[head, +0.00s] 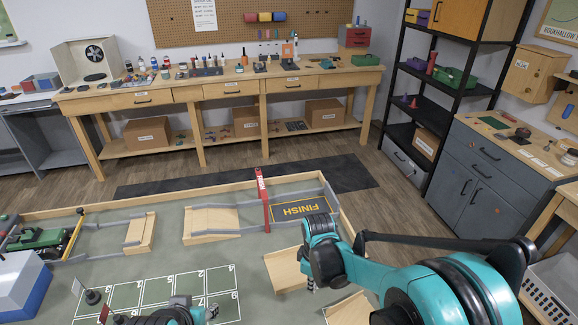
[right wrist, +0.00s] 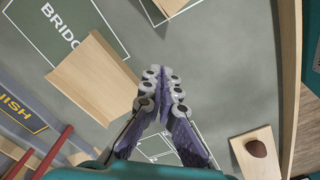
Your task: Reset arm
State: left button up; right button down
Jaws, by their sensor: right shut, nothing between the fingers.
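My right arm, teal and black, reaches in from the lower right in the head view. Its gripper (head: 310,284) hangs above the wooden-walled course table (head: 352,232), by the wooden ramps near the finish. In the right wrist view the right gripper (right wrist: 162,88) has its purple-grey fingers together, with nothing between them. It is above the grey-green course surface and apart from the ramps. Part of my left arm (head: 176,315) shows at the bottom edge of the head view; its fingers are too cut off and small to read.
A wooden ramp (head: 287,270) lies left of my right gripper. A green crawler (head: 42,239) is at the far left. A wooden block with a brown lump (right wrist: 256,149) shows in the right wrist view.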

jog(key=s+d+r+m+t, duration=0.7)
jog(key=s+d+r+m, duration=0.1)
jog(key=s+r+m, duration=0.4)
jog(key=shift+s+r, duration=0.45)
jog(key=shift+r, duration=0.1)
